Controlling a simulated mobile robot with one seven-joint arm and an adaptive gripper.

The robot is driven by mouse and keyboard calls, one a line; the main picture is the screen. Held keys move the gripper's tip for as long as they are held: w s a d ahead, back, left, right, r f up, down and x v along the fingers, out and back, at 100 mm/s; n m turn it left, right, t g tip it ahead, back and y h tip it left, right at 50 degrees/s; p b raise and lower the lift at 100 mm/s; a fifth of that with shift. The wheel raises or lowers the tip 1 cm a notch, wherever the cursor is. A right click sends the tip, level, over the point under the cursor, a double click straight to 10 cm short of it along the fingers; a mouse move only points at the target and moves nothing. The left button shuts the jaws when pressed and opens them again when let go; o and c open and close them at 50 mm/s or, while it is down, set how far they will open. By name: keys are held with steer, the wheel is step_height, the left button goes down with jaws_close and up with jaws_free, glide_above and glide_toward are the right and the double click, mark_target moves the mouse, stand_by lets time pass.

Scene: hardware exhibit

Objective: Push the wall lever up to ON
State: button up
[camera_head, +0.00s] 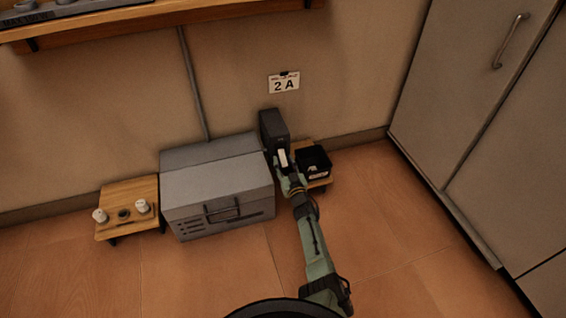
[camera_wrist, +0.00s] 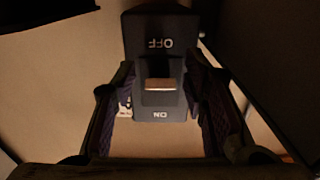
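The wall lever is a dark grey box (camera_head: 273,126) low against the wall, behind the end of my arm in the head view. In the wrist view the lever box (camera_wrist: 155,30) appears upside down, with OFF at the picture's top and ON at its bottom. A lever handle (camera_wrist: 160,85) with a pale front bar sits between the two words. My gripper (camera_wrist: 158,100) is open, with one dark finger on each side of the handle and a gap to both. In the head view my gripper (camera_head: 286,172) is just in front of the box; its fingertips are unclear.
A large grey metal case (camera_head: 217,185) stands just left of the lever. A small black bin (camera_head: 314,162) is close on its right. A low wooden stand (camera_head: 128,205) is at the far left, and a tall cabinet (camera_head: 480,120) at the right. The front floor is clear.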

steer(key=shift+c, duration=0.5)
jaws_close()
